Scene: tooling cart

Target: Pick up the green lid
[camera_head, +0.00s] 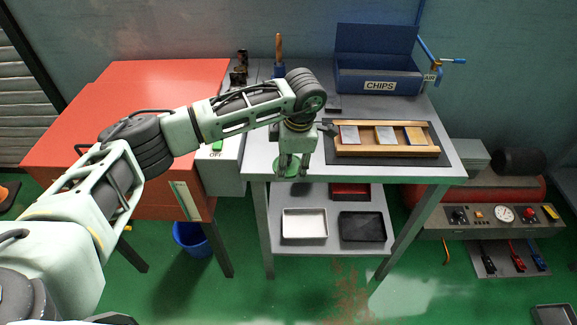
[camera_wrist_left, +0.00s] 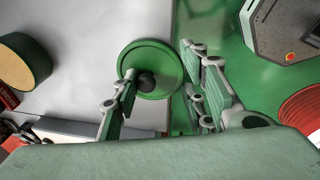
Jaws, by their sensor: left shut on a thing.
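The green lid (camera_head: 290,168) is a round disc with a raised rim, at the front left edge of the grey table (camera_head: 355,172) in the head view. In the left wrist view the lid (camera_wrist_left: 151,60) shows a dark round knob (camera_wrist_left: 146,82) and overlaps both the table top and the green floor. My left gripper (camera_head: 294,168) points down over the lid and is shut on it. In the left wrist view its fingers (camera_wrist_left: 160,95) stand on either side. I cannot tell whether the lid touches the table. My right gripper is not in view.
A wooden tray with several plates (camera_head: 386,151) lies on a dark mat at the right. A blue CHIPS box (camera_head: 378,78) stands behind it. A red cabinet (camera_head: 155,85) stands at the left. A white tray (camera_head: 304,224) and a black tray (camera_head: 362,226) are on the lower shelf.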

